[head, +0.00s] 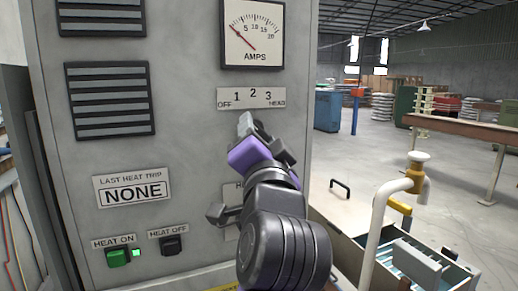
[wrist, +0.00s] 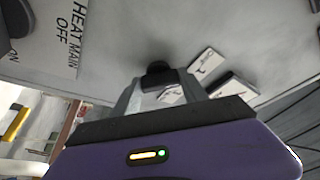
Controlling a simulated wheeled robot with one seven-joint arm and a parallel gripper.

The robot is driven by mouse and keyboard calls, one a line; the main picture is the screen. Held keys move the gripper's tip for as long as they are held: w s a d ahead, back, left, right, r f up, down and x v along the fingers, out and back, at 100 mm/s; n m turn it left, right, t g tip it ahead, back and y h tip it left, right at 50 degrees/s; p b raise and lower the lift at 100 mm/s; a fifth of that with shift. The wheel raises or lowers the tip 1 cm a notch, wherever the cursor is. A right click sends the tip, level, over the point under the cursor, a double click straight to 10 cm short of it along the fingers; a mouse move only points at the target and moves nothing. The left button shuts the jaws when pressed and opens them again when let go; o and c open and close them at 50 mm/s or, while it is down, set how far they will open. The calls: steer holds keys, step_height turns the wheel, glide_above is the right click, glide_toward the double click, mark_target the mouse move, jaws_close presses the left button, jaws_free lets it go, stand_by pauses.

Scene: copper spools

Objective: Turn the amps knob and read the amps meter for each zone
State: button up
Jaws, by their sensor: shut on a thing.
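The square amps meter (head: 251,34) is at the top of the grey panel. Its needle lies at the low left end of the scale, below the 5 mark. Under it is the amps knob's label plate (head: 251,98), marked OFF, 1, 2, 3 and HEAD. My gripper (head: 250,127) is just below this plate and hides the knob in the head view. In the wrist view my gripper (wrist: 163,90) is shut on the dark knob (wrist: 157,72), with a finger on each side. The knob's pointed position cannot be read.
The panel holds a NONE trip plate (head: 133,191), a green HEAT ON button (head: 118,257) with a lit lamp, and a black HEAT OFF button (head: 172,245). A HEAT MAIN plate (wrist: 65,35) shows in the wrist view. White and yellow pipework (head: 385,215) stands right of my arm.

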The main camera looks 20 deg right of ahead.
steer(key=shift+f+m+g+h+b, duration=0.1)
steer(key=shift+m+g+h+b, duration=0.3)
steer(key=shift+m, duration=0.6)
steer(key=o, duration=1.4)
steer(key=shift+s, duration=0.1)
steer(key=b+v, duration=0.2)
steer(key=v, duration=0.5)
steer(key=shift+s+a, duration=0.15)
steer(key=shift+s, duration=0.1)
